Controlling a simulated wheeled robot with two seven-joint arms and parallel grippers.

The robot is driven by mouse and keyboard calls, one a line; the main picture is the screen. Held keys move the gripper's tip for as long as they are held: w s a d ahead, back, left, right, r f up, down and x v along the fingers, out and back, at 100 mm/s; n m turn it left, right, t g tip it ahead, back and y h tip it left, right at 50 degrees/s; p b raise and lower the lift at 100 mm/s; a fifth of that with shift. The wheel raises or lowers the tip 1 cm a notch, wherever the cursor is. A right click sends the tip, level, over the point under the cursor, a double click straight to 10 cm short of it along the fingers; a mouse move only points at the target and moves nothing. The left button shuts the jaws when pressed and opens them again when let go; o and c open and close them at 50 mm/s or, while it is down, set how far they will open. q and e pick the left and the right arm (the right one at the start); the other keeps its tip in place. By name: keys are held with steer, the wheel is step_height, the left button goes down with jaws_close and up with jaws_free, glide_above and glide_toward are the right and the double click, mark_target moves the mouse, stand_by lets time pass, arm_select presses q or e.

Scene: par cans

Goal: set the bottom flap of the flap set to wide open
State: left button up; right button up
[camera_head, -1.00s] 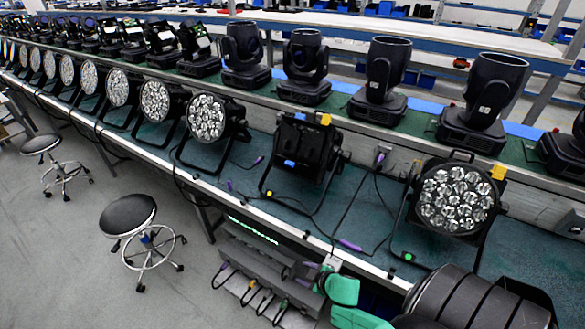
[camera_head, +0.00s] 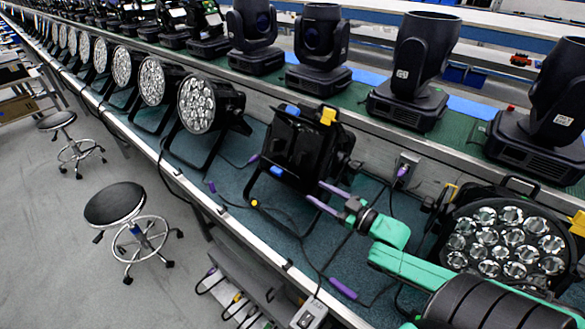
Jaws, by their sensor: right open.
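The flap set (camera_head: 300,150) is on a black par can near the middle of the bench. It has dark panels, with a yellow tab (camera_head: 328,116) and a blue tab (camera_head: 292,110) at its top and another blue tab (camera_head: 276,171) at its lower left. I cannot tell clearly which panel is the bottom flap or how far open it stands. My right gripper (camera_head: 315,191) has purple fingers and a green wrist. It is open and empty, with its fingertips just right of and below the flap set. Contact cannot be told. My left gripper is not in view.
A lensed par can (camera_head: 505,240) stands at the right, partly behind my right arm. Another par can (camera_head: 205,104) is left of the flap set. Moving-head lights (camera_head: 412,75) line the raised shelf behind. Cables lie on the bench (camera_head: 237,180). A stool (camera_head: 115,203) stands on the floor.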

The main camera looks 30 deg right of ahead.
glide_toward(282, 174)
steer(key=w+a, duration=0.1)
steer(key=x, duration=0.8)
steer(key=shift+w+d, duration=0.1)
steer(key=shift+d, duration=0.15)
steer(key=shift+w+a+b, duration=0.25)
steer(key=shift+w+b, duration=0.05)
steer(key=shift+w, duration=0.15)
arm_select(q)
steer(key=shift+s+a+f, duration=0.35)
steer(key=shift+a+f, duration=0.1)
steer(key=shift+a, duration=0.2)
arm_select(e)
steer(key=shift+d, duration=0.1)
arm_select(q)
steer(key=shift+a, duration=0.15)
arm_select(e)
jaws_close()
